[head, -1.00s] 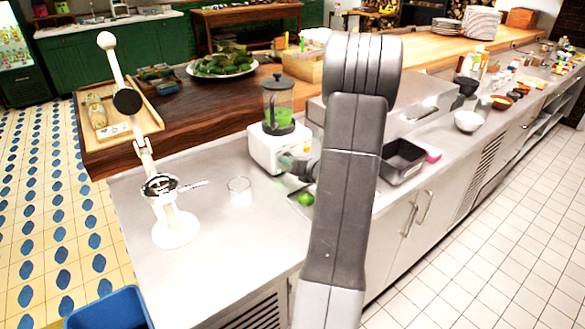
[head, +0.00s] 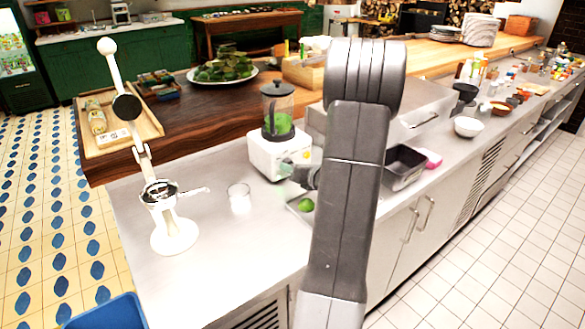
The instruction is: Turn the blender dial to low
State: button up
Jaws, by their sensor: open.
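The blender (head: 267,156) stands on the steel counter, with a white base and a clear jug (head: 278,112) holding something green under a dark lid. A small yellowish spot, perhaps the dial (head: 306,155), shows on the base's right front face; its setting is too small to read. My gripper (head: 293,172) is just in front of the lower right of the base, at the end of my grey arm. It is open, and its fingers are small and partly blurred against the white base. I cannot tell whether they touch the dial.
A lime (head: 305,204) lies on a tray below my gripper. A glass (head: 239,193) and a white citrus press (head: 172,228) stand to the left. A dark metal pan (head: 404,165) is right of my arm.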

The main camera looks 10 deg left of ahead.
jog(key=b+v, duration=0.1)
jog(key=v, duration=1.1)
jog(key=shift+s+d, duration=0.25)
jog(key=shift+s, duration=0.1)
jog(key=shift+w+a+r, duration=0.1)
jog(key=p+x, duration=0.1)
jog(key=x, duration=1.2)
jog(key=shift+w+a, duration=0.25)
jog(key=shift+w, duration=0.05)
jog(key=shift+s+d, duration=0.1)
jog(key=shift+d, duration=0.05)
